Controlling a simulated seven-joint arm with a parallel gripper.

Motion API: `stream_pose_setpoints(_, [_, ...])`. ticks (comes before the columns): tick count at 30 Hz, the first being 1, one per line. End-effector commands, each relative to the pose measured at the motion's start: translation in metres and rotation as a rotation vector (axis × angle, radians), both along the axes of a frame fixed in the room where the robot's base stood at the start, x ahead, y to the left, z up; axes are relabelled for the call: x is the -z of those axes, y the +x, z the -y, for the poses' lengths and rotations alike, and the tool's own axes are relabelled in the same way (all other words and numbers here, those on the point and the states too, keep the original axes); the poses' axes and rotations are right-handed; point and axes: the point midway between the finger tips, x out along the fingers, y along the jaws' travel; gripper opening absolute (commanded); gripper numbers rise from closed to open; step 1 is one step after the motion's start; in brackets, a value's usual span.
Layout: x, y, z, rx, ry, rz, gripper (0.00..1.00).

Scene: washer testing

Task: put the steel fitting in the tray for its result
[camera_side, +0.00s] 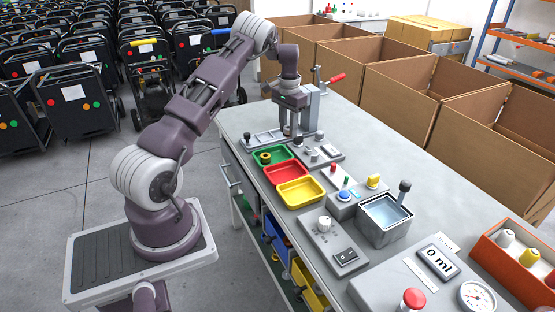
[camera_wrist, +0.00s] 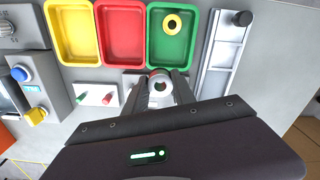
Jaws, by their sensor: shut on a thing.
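My gripper (camera_side: 291,128) points down over the back part of the bench. In the wrist view my gripper (camera_wrist: 161,90) is shut on the steel fitting (camera_wrist: 160,95), a round grey piece with a central hole and a reddish patch at its edge. The side view does not show the fitting clearly between the fingers. The green tray (camera_wrist: 159,51), the red tray (camera_wrist: 122,38) and the yellow tray (camera_wrist: 72,35) stand in a row. A brass-coloured ring (camera_wrist: 172,23) lies in the green tray. The red and yellow trays are empty.
A rail fixture with a black knob (camera_wrist: 241,18) lies beside the green tray. A small panel with green and red pieces (camera_wrist: 97,95) and a box with a blue button (camera_side: 343,195) stand near the trays.

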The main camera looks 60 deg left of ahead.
Motion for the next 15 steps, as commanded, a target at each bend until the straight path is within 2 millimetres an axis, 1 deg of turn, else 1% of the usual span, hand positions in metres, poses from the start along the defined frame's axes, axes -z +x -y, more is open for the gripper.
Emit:
stream_pose_setpoints(1, [-0.002, -0.01, -0.009, 0.005, -0.002, 0.002, 0.0])
stream_pose_setpoints(3, [0.0, -0.019, -0.015, 0.017, -0.002, 0.001, 0.0])
stream_pose_setpoints(5, [0.012, -0.022, -0.017, 0.021, -0.004, -0.002, 0.0])
stream_pose_setpoints(9, [0.046, -0.023, -0.017, 0.023, -0.003, -0.002, 0.0])
stream_pose_setpoints(15, [0.073, -0.022, -0.017, 0.023, -0.001, -0.001, 0.0])
